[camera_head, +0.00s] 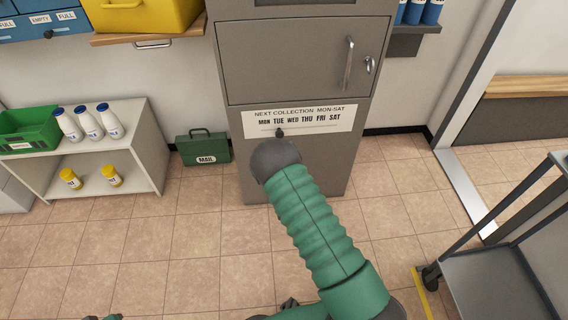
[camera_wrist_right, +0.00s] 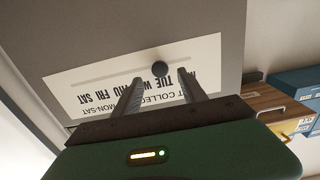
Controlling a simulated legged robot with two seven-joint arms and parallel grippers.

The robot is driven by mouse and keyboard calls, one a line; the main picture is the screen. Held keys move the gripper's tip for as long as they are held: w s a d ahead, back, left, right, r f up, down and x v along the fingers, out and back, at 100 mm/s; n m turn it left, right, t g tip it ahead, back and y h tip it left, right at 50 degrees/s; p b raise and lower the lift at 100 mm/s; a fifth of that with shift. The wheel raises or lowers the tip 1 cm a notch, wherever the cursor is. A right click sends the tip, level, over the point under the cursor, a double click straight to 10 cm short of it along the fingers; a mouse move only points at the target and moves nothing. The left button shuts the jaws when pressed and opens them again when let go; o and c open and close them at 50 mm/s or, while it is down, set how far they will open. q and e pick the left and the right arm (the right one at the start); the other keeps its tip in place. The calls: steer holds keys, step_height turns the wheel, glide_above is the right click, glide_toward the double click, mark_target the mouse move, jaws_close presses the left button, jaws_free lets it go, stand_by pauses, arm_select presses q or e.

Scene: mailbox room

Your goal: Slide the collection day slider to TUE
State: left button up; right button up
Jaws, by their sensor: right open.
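The collection plate (camera_head: 318,120) is a white label on the grey mailbox cabinet, reading MON to SAT. A small dark slider knob (camera_head: 280,132) shows below TUE, just above my right wrist. In the right wrist view the plate (camera_wrist_right: 90,92) appears upside down, with a pale slot running along it. There the round knob (camera_wrist_right: 160,68) appears between TUE and WED, near the TUE side. My right gripper (camera_wrist_right: 161,76) is open, its two fingers on either side of the knob; contact cannot be told. In the head view my right wrist hides the fingers.
The cabinet door (camera_head: 300,55) above has a handle and a key. A green MAIL case (camera_head: 203,148) stands on the floor to the left, beside a white shelf (camera_head: 110,145) with bottles. A cart (camera_head: 495,265) stands at lower right.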

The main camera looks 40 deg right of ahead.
steer(key=p+v, duration=0.2)
steer(key=v, duration=0.9)
steer(key=shift+s+p, duration=0.2)
steer(key=shift+p, duration=0.2)
